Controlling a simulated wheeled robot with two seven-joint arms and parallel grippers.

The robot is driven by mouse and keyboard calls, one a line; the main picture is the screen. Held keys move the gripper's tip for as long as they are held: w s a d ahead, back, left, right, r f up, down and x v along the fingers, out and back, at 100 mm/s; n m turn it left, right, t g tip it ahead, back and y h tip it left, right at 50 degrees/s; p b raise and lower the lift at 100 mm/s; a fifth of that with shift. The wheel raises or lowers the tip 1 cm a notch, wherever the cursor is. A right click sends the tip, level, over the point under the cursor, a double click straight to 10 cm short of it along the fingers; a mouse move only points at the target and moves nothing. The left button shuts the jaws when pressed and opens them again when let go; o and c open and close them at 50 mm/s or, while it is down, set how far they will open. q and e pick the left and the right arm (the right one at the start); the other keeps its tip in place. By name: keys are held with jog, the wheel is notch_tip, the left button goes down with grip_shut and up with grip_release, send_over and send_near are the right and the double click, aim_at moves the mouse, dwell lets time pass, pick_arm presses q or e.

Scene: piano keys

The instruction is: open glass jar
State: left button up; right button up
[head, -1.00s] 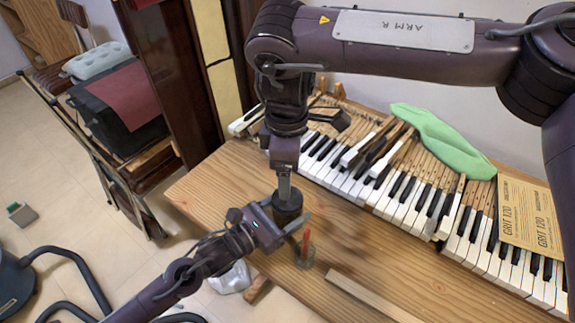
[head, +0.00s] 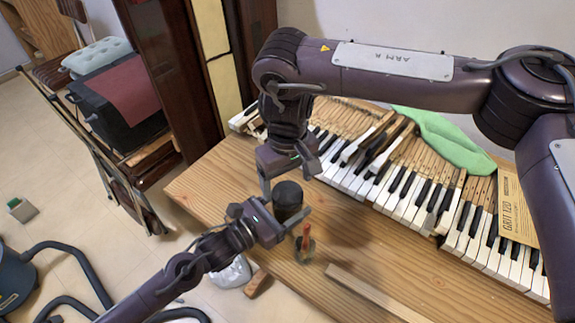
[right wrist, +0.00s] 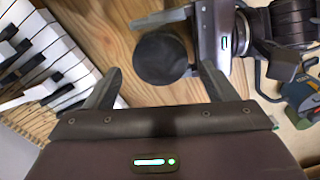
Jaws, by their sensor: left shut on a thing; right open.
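The jar (head: 288,196) shows as a dark, round-topped shape near the table's left front edge. Its round black top also shows in the right wrist view (right wrist: 162,58). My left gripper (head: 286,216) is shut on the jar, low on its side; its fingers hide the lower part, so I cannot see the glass. My right gripper (head: 288,172) is open and empty, just above and behind the jar. In the right wrist view, the right gripper's fingers (right wrist: 160,84) are spread apart, with the black top beyond them, not between them.
A small glass (head: 304,252) with a red-handled tool stands right of the jar. A wooden strip (head: 365,293) lies on the table (head: 225,180). Piano keys (head: 400,185), a green cloth (head: 445,140) and a sandpaper sheet (head: 515,210) lie behind. Left table area is clear.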

aim_at(288, 195)
jog(key=shift+f, duration=1.4)
jog(key=shift+c, duration=0.4)
